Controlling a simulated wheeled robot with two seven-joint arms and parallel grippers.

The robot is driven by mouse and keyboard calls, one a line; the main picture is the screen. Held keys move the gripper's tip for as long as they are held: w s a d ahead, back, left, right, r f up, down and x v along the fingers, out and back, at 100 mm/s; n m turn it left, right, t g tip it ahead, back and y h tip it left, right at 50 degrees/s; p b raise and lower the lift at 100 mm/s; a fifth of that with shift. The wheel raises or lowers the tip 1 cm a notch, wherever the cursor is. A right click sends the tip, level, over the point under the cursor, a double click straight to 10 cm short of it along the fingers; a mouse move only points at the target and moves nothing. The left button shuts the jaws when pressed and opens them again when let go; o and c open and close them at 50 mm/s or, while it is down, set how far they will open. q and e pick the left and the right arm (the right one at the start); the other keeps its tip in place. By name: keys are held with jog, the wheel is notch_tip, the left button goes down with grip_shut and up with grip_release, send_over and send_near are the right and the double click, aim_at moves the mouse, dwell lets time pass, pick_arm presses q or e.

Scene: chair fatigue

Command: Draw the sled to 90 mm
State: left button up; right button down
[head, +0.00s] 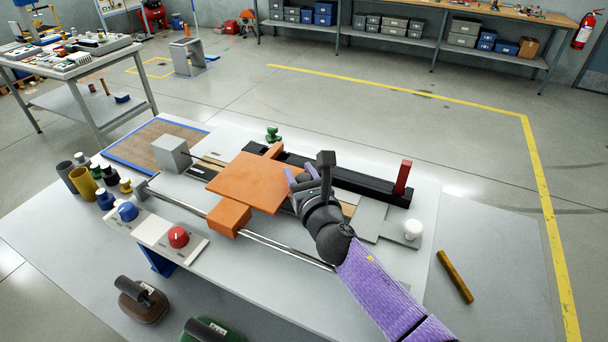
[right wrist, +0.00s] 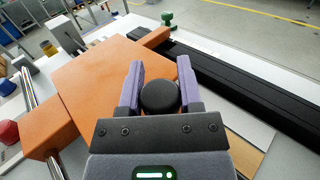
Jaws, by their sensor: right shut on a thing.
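The orange sled (head: 258,182) is a flat plate with blocks at its ends, lying across a metal rail (head: 285,248) at the front and a black rail (head: 345,183) at the back. It fills the left of the right wrist view (right wrist: 105,75). My right gripper (head: 298,180) is at the sled's right edge. In the right wrist view its purple fingers (right wrist: 160,85) are shut on a round black knob (right wrist: 160,97) beside the sled plate. Any scale marks are too small to read. My left gripper is not in view.
A red post (head: 402,177) stands at the black rail's right end, with a white knob (head: 413,230) near it. A grey block (head: 171,153) stands left of the sled. A blue knob (head: 128,211) and a red knob (head: 178,237) sit at the front left. A brass bar (head: 455,277) lies at the right.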

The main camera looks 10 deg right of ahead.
jog(key=shift+c, duration=1.3)
grip_release()
jog(key=s, duration=0.3)
jog(key=s+d+p, duration=0.1)
jog(key=s, duration=0.2)
jog(key=s+d, duration=0.1)
jog(key=s, duration=0.2)
jog(key=shift+s, duration=0.4)
